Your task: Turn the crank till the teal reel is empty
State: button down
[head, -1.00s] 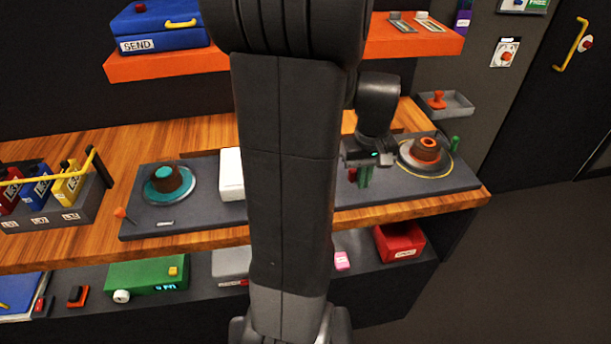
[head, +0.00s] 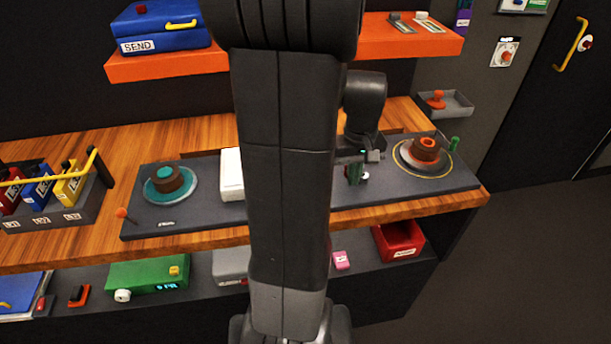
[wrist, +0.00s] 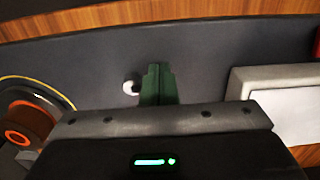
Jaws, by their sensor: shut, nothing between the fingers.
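The teal reel (head: 158,198) lies flat at the left of the dark panel, with brown winding around its teal hub. The orange-hubbed reel (head: 424,152) sits at the right end, also with brown on it. A lever with an orange knob (head: 121,212) is at the panel's left edge; a green upright handle (head: 454,142) stands behind the orange reel. I cannot tell which is the crank. My gripper (head: 354,180), with green fingers, is shut and empty over the panel, left of the orange reel. The wrist view shows the closed fingers (wrist: 156,72) beside a white ball (wrist: 131,87).
A white box (head: 232,175) sits mid-panel, partly hidden by my arm. A yellow-handled rack (head: 75,210) stands to the left. An orange shelf (head: 165,64) with a blue case hangs above. A red bin (head: 398,240) is below. Open floor lies to the right.

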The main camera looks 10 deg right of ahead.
jog(key=shift+w, duration=0.15)
jog(key=shift+w+a, duration=0.25)
jog(key=shift+w, duration=0.1)
jog(key=shift+w+a, duration=0.15)
jog(key=shift+w, duration=0.1)
jog(key=shift+w+p, duration=0.45)
jog(key=shift+w, duration=0.05)
